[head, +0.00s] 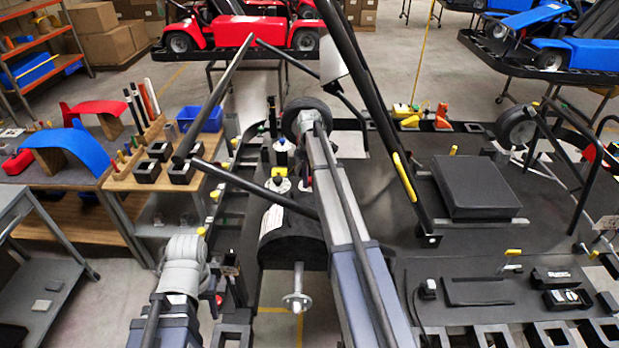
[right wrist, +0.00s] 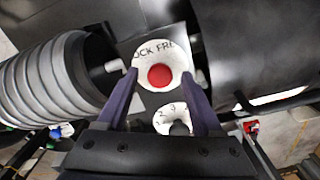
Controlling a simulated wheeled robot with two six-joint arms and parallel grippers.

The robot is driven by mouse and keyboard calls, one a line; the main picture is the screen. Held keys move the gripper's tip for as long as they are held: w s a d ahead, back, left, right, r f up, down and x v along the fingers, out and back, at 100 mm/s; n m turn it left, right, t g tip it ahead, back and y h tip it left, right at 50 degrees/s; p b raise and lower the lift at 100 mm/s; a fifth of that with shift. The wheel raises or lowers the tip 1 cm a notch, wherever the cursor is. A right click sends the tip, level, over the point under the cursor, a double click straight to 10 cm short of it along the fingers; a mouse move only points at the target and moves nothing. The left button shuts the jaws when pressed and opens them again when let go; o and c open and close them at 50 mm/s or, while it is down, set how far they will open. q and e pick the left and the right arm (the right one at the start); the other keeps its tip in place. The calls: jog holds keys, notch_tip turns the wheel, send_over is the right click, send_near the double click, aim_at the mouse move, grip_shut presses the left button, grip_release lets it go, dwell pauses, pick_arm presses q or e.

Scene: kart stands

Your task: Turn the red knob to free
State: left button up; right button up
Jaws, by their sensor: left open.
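The red knob (right wrist: 160,76) sits in the middle of a white round dial (right wrist: 146,61) with black lettering. The letters "OCK" and "FRE" show along its far edge, and the rest is cut off. My right gripper (right wrist: 160,80) is open, with one fingertip on each side of the knob and a gap to it on both sides. In the head view my right arm (head: 345,225) reaches up the middle and hides the knob. My left gripper (head: 188,258) is at the lower left, away from the knob, open and holding nothing visible.
A second dial with numbers and a dark knob (right wrist: 179,128) lies just below the red one. A ribbed cylinder (right wrist: 50,75) is close on the left, and a dark curved body (right wrist: 250,50) on the right. Dark bars (head: 372,115) slant across the kart stand.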

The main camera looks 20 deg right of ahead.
grip_shut()
dwell(0.3)
jog(key=shift+m, duration=0.3)
jog(key=m, duration=1.1)
jog(key=shift+m, duration=2.1)
